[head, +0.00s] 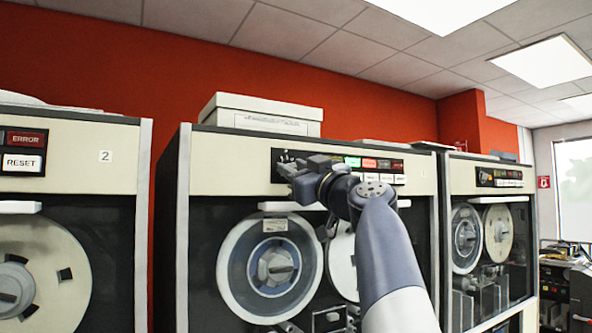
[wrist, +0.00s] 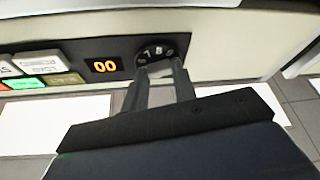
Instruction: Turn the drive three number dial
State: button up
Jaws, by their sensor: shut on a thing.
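In the wrist view, a round black number dial (wrist: 160,48) with white characters on its face is set in a dark panel. My gripper (wrist: 160,68) has its two fingers on either side of the dial's lower part, shut on it. The fingers hide part of the dial. In the head view, my gripper (head: 288,167) is at the left end of the control panel on the middle tape drive (head: 230,160). There the dial is mostly hidden by my gripper. No number label shows on this drive.
An orange "00" display (wrist: 103,65) and several push buttons (wrist: 35,84) lie beside the dial. A drive labelled 2 (head: 72,165) stands at left, another drive (head: 478,215) at right. A white box (head: 262,113) sits on top of the middle drive.

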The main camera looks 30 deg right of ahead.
jog(key=shift+m, duration=0.4)
jog(key=m+h, duration=0.1)
jog(key=m, duration=0.1)
jog(key=m+h, duration=0.2)
jog(key=m, duration=0.1)
jog(key=m+h, duration=0.1)
jog(key=m, duration=0.1)
jog(key=shift+a+r+m+h, duration=0.1)
jog(key=shift+a+m+h, duration=0.2)
jog(key=shift+m, duration=0.1)
jog(key=shift+m+h+p, duration=0.4)
jog(key=shift+m+p, duration=0.1)
jog(key=shift+m, duration=0.5)
jog(key=o, duration=1)
jog(key=shift+d, duration=0.1)
jog(key=shift+s, duration=0.1)
